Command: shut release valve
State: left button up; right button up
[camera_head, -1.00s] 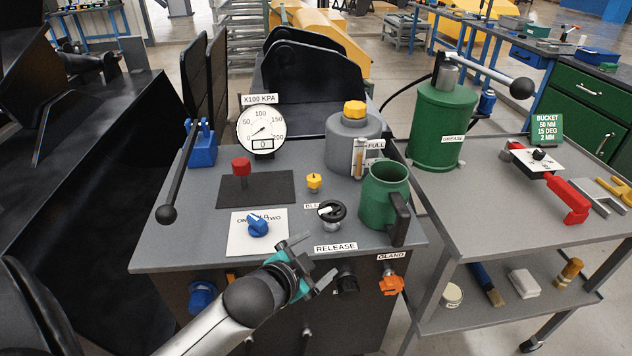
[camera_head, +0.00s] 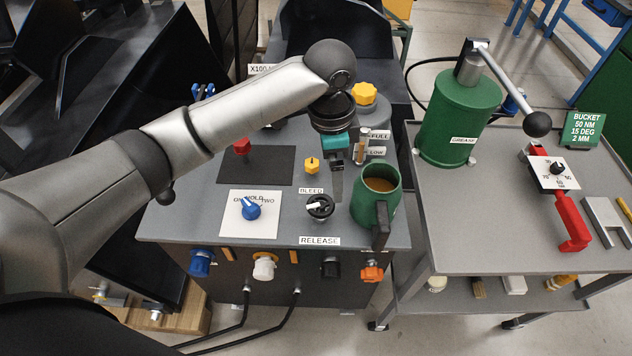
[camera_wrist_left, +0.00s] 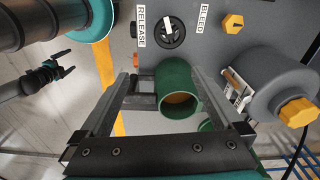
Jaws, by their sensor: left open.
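The release valve is a black round knob (camera_head: 320,206) with a white pointer, on the grey panel top behind the RELEASE label (camera_head: 320,241). It also shows at the top of the left wrist view (camera_wrist_left: 170,29). In the head view its pointer lies roughly sideways. My left gripper (camera_head: 337,190) points down above the panel, just behind and right of the knob. In the left wrist view its fingers (camera_wrist_left: 168,82) are apart, with the green mug (camera_wrist_left: 176,92) seen between them and no knob between them. A small dark gripper, apparently my right one (camera_wrist_left: 58,69), shows at left; its jaw state is unclear.
The green mug (camera_head: 368,205), holding brown liquid, stands close right of the knob. A yellow bleed knob (camera_head: 312,165) and a blue selector (camera_head: 250,210) are nearby. A grey reservoir (camera_head: 378,120) stands behind. My arm hides the gauge.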

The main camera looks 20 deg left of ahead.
aim_at(322, 203)
pick_arm(q)
jog(key=shift+y, duration=0.4)
jog(key=f+b, duration=0.1)
jog(key=f, duration=0.3)
jog(key=w+a+f+b, duration=0.1)
jog(key=f, duration=0.3)
jog(key=a+f+b, duration=0.1)
jog(key=f, duration=0.3)
jog(key=shift+w+a+f, duration=0.2)
jog(key=shift+a+f, duration=0.05)
jog(key=shift+f, duration=0.1)
pick_arm(e)
jog(key=s+f, duration=0.1)
jog(key=f, duration=0.1)
jog(key=s+f, duration=0.1)
jog(key=f, duration=0.1)
jog(key=shift+s+d, duration=0.3)
jog(key=shift+s, duration=0.05)
pick_arm(q)
jog(key=shift+c, duration=0.4)
jog(key=c, duration=1.1)
pick_arm(e)
jog(key=shift+r, duration=0.15)
